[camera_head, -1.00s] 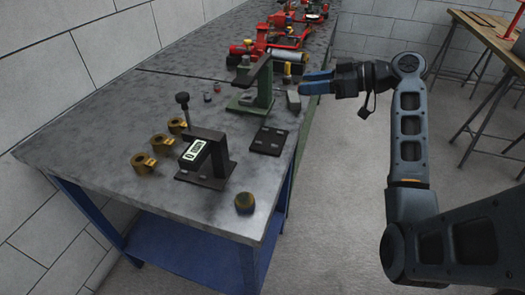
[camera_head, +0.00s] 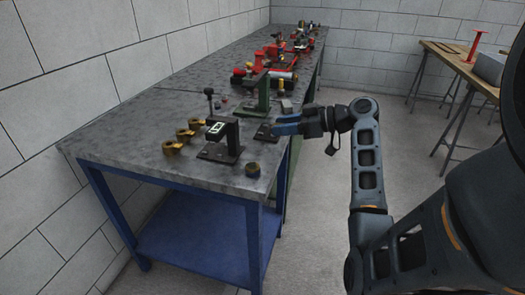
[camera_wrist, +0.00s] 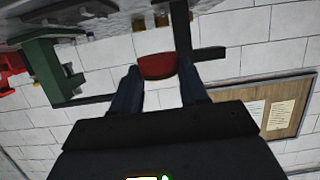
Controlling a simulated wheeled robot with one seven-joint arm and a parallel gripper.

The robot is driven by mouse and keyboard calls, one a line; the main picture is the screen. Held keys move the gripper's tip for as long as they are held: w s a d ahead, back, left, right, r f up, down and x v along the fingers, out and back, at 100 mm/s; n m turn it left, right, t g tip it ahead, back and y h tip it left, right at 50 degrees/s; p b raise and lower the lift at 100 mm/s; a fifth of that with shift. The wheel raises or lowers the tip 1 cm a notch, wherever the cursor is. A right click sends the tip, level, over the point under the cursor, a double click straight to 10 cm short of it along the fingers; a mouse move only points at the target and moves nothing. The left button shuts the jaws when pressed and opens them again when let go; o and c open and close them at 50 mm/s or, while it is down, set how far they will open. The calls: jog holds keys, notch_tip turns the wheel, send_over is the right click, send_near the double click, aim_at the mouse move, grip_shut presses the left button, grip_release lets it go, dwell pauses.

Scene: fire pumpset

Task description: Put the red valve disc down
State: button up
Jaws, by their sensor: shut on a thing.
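The red valve disc (camera_wrist: 157,66) shows in the wrist view between the two blue fingertips of my gripper (camera_wrist: 160,72), which is shut on it. In the head view my gripper (camera_head: 282,126) is at the right edge of the grey-topped workbench (camera_head: 130,145), by a dark flat plate (camera_head: 265,132). The disc cannot be made out there; the fingers seem to hide it.
A black stand (camera_head: 225,140) with a small display and a green stand (camera_head: 262,97) are left of my gripper. Several brass rings (camera_head: 187,134) lie farther left. Red pump parts (camera_head: 275,75) crowd the far bench. A wooden table (camera_head: 455,65) stands right.

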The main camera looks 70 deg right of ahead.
send_over(266, 158)
notch_tip(266, 158, down, 3)
jog(key=shift+w+f+p, duration=0.1)
jog(key=shift+f+p, duration=0.1)
jog(key=shift+p, duration=0.15)
jog(key=shift+f, duration=1.9)
jog(key=shift+f, duration=0.15)
jog(key=o, duration=1.2)
jog(key=shift+d+r+p, duration=0.1)
jog(key=shift+r+p, duration=0.1)
jog(key=shift+p, duration=0.1)
jog(key=shift+s, duration=0.45)
jog(key=a+b+v, duration=0.1)
jog(key=v, duration=1)
jog(key=shift+d+b, duration=0.3)
jog(key=shift+d, duration=0.2)
